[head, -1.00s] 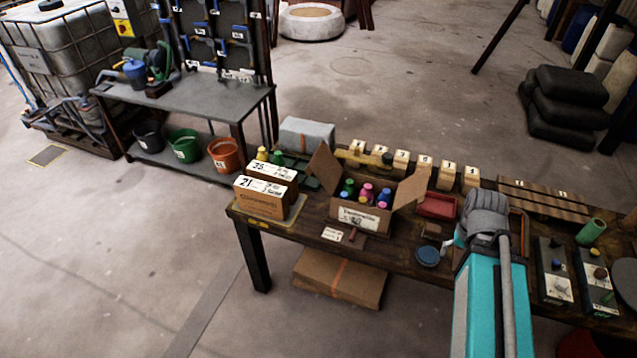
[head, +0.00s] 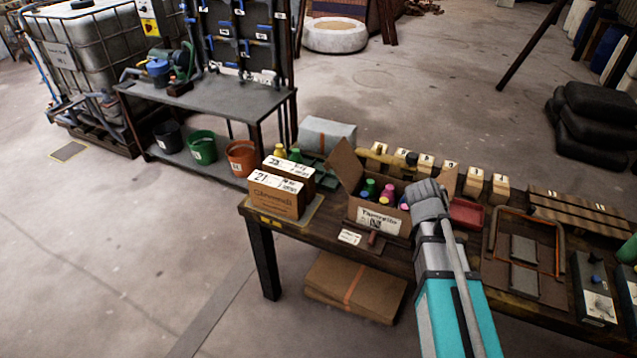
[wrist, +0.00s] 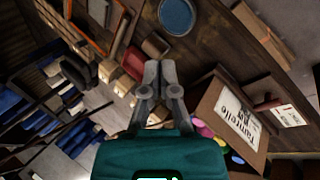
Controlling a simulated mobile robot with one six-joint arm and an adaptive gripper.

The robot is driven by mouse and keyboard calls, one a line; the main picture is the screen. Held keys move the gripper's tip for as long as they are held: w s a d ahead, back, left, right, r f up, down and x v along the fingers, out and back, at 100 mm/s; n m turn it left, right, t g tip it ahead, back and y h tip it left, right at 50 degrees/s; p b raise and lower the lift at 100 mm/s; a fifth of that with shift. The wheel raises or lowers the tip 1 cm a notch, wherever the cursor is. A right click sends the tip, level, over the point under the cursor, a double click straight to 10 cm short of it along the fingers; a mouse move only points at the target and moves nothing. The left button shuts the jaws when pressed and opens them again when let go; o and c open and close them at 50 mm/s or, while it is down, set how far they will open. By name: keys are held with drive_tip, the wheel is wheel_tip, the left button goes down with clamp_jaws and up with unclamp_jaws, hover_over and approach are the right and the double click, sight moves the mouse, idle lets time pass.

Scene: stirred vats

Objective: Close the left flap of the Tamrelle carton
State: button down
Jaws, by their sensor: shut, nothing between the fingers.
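The Tamrelle carton (head: 375,217) stands open on the bench, with several bottles with coloured caps inside. Its left flap (head: 345,165) stands up, tilted outward to the left. Its right flap (head: 447,180) also stands up, partly hidden behind my arm. My gripper (head: 425,190) is over the right front part of the carton in the head view and hides that part. In the wrist view, my gripper (wrist: 162,68) is shut and empty, with the carton (wrist: 232,115) to its right. Whether it touches the carton cannot be told.
Left of the carton are labelled boxes (head: 276,197). Behind it stands a row of numbered wooden blocks (head: 450,170). A red tray (head: 467,212) lies to its right. A card (head: 349,237) and a brown-handled tool (head: 375,241) lie in front.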

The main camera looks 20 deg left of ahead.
drive_tip(key=w+a+f+n+t+h+b, duration=0.1)
drive_tip(key=w+a+n+t+b, duration=0.15)
drive_tip(key=a, duration=0.45)
drive_tip(key=w+a+f+n+t+h+b, duration=0.1)
drive_tip(key=a+n+t+b, duration=0.1)
drive_tip(key=a+b, duration=0.35)
drive_tip(key=w+a+f+n+t+b, duration=0.1)
drive_tip(key=w+a+n+t+b, duration=0.15)
drive_tip(key=a, duration=0.55)
drive_tip(key=s+a+n+t+y+b, duration=0.1)
drive_tip(key=s+a+n+t+b, duration=0.2)
drive_tip(key=a, duration=1)
drive_tip(key=s+a+n+t+y+b, duration=0.1)
drive_tip(key=s+a+n+t+b, duration=0.2)
drive_tip(key=a, duration=0.9)
drive_tip(key=n+t+b, duration=0.2)
drive_tip(key=n, duration=0.1)
drive_tip(key=shift+s+a+r+t+y+b, duration=0.3)
drive_tip(key=shift+s+a+r+y+b, duration=0.05)
drive_tip(key=shift+y, duration=0.05)
drive_tip(key=w+d+r+p, duration=0.3)
drive_tip(key=w+d, duration=0.2)
drive_tip(key=w, duration=0.4)
drive_tip(key=shift+w+d+r+p, duration=0.3)
drive_tip(key=shift+d+p, duration=0.05)
